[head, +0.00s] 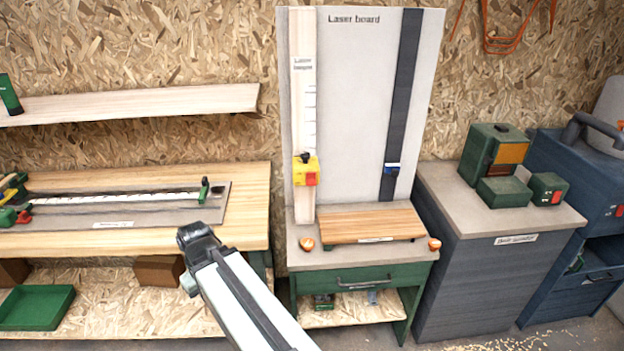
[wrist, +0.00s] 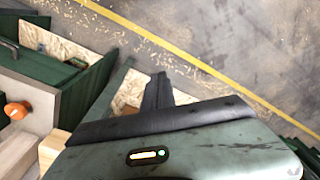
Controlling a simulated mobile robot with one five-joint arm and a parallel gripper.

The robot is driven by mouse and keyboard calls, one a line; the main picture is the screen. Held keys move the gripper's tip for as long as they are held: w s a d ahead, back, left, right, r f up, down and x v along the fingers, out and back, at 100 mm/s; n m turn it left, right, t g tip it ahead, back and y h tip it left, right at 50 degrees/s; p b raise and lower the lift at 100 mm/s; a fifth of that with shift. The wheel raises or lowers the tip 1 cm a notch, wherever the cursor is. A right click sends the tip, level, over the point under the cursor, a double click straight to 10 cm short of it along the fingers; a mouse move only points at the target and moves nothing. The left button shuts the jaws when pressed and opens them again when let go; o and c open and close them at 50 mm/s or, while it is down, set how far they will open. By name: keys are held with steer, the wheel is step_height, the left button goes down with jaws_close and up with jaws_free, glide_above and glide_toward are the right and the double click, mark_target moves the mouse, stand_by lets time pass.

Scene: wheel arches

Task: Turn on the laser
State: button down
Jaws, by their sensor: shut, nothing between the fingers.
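The laser board (head: 365,110) stands upright against the wall in the head view. A yellow box (head: 305,168) with a red button and a black knob sits low on that strip. A small blue and black slider (head: 391,169) sits on the dark rail at the right. My gripper (wrist: 158,90) is shut and empty in the wrist view, its dark fingers pointing away. In the head view my arm rises left of and below the yellow box, apart from it; the fingers cannot be made out there.
A wooden board (head: 370,224) lies before the panel between two orange knobs (head: 307,243) (head: 434,244). A green drawer (head: 360,279) is below. A workbench (head: 150,240) with a ruler stands left, a grey cabinet (head: 480,280) right. Open floor (wrist: 250,50) shows in the wrist view.

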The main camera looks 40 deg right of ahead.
steer(key=w+d+r+n+t+y+p, duration=0.1)
steer(key=d+r+n+t+p, duration=0.25)
steer(key=d+r+p, duration=1.35)
steer(key=s+d+r+n+t+p, duration=0.1)
steer(key=d+r, duration=0.4)
steer(key=d, duration=0.6)
steer(key=s+d+r+n+t+h+p, duration=0.1)
steer(key=s+d+r+n, duration=0.3)
steer(key=d, duration=0.8)
steer(key=shift+s+d+r+t+p, duration=0.2)
steer(key=shift+s+r+t+p, duration=0.2)
steer(key=shift+s+t+p, duration=0.3)
steer(key=shift+w+f, duration=0.1)
steer(key=shift+f, duration=0.05)
